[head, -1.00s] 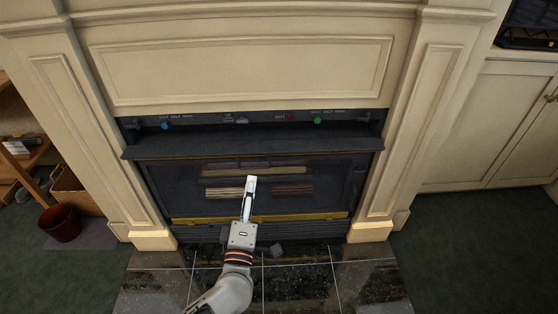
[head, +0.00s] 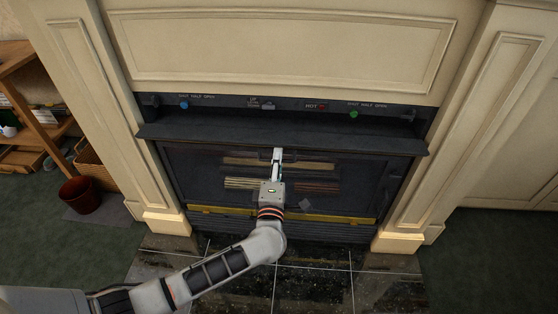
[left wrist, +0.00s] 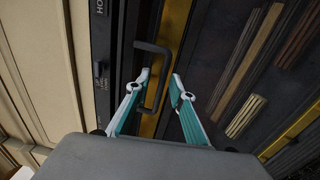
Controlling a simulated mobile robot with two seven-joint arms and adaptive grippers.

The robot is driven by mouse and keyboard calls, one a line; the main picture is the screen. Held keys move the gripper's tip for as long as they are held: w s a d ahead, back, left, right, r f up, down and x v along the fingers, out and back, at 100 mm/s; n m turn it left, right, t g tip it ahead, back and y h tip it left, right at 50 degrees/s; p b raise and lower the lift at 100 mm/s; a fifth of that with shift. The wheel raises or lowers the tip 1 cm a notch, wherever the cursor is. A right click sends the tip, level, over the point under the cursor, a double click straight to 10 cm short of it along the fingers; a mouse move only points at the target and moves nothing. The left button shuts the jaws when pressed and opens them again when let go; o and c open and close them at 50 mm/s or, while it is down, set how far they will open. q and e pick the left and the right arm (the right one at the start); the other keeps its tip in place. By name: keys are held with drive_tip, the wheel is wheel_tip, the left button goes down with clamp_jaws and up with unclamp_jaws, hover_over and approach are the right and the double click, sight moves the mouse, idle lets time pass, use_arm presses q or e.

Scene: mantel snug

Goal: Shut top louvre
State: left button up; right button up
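The top louvre (head: 290,137) is a dark flap across the top of the firebox, under the label strip. It juts outward like a shelf, so it stands open. My left gripper (head: 277,153) is in front of the glass, with its fingertips at the louvre's front lower edge. In the left wrist view my left gripper (left wrist: 161,77) has its fingers apart. A dark bar handle (left wrist: 153,46) shows between and beyond the fingers, close to one fingertip. I cannot tell whether they touch. My right gripper is not in view.
The label strip (head: 225,102) carries a blue knob (head: 184,104), a green knob (head: 353,114) and a red mark. Logs (head: 317,187) lie behind the glass. Cream mantel posts flank the firebox. A red bucket (head: 80,195) and a basket stand at the left. Dark hearth tiles are below.

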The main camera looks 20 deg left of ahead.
use_arm(q)
drive_tip(key=shift+w+r, duration=0.1)
drive_tip(key=shift+w, duration=0.05)
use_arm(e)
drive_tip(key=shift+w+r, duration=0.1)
use_arm(q)
clamp_jaws()
drive_tip(key=shift+r+p, duration=0.25)
drive_tip(key=shift+p, duration=0.15)
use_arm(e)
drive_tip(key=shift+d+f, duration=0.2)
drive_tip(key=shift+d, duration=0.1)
